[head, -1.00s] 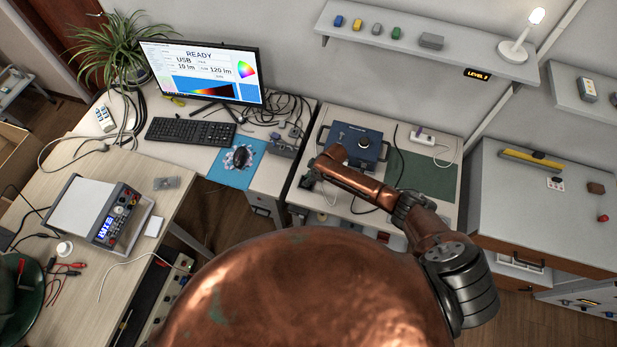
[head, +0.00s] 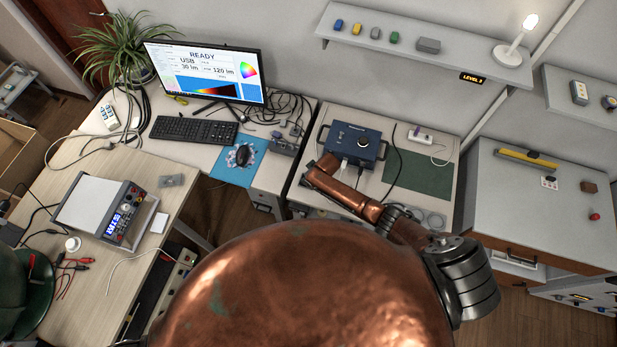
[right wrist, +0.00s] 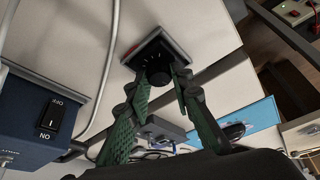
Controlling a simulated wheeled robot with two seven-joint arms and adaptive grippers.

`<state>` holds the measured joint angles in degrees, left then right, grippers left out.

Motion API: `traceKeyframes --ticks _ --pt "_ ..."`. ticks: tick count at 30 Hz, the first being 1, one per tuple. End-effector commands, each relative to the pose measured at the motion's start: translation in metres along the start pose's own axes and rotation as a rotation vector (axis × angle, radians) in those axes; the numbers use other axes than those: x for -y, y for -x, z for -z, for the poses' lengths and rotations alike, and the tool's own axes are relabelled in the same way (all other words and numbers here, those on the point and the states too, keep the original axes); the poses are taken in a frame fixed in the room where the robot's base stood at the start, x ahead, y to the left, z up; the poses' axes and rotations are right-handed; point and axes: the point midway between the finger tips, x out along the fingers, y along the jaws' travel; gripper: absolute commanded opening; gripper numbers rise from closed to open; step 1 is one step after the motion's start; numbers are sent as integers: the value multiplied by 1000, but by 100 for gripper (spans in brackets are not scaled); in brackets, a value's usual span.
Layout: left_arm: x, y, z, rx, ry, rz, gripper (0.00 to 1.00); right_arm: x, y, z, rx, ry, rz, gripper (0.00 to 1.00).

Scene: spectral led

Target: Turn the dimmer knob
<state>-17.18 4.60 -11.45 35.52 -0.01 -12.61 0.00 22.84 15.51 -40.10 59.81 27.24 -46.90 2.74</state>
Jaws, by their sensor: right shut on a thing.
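The dimmer is a small dark box with a pale rim (right wrist: 178,46) in the right wrist view. Its round black knob (right wrist: 158,74) points toward my camera. My right gripper (right wrist: 162,80) has its green fingers on either side of the knob and is shut on it. In the head view my right arm reaches to the left of the blue box (head: 355,138); its gripper and the dimmer are hidden there. My left gripper is in neither current view. The monitor (head: 205,72) reads READY, with what looks like 30 lm and 120 lm. The lamp (head: 531,22) on the shelf is lit.
The blue box with its power switch (right wrist: 50,115) stands close beside my right gripper. A grey cable (right wrist: 110,65) runs between them. A green mat (head: 418,175) lies clear on the right of that table. A keyboard (head: 193,131) and mouse are on the left desk.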

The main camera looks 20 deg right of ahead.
Motion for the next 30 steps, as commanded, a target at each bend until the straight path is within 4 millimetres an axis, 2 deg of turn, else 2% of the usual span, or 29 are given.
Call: traceKeyframes --ticks 7,8,15,25,30 --pt "0 0 0 0 0 0 40 1 -1 -1 1 0 2 0" --pt "0 0 0 0 0 0 40 1 0 -1 1 0 2 21" --pt "0 0 0 0 0 0 40 1 0 0 0 1 2 38" --pt "1 0 -1 1 0 1 40 0 2 0 0 1 1 39" --pt "1 0 -1 0 0 1 40 0 14 0 -1 1 2 39"
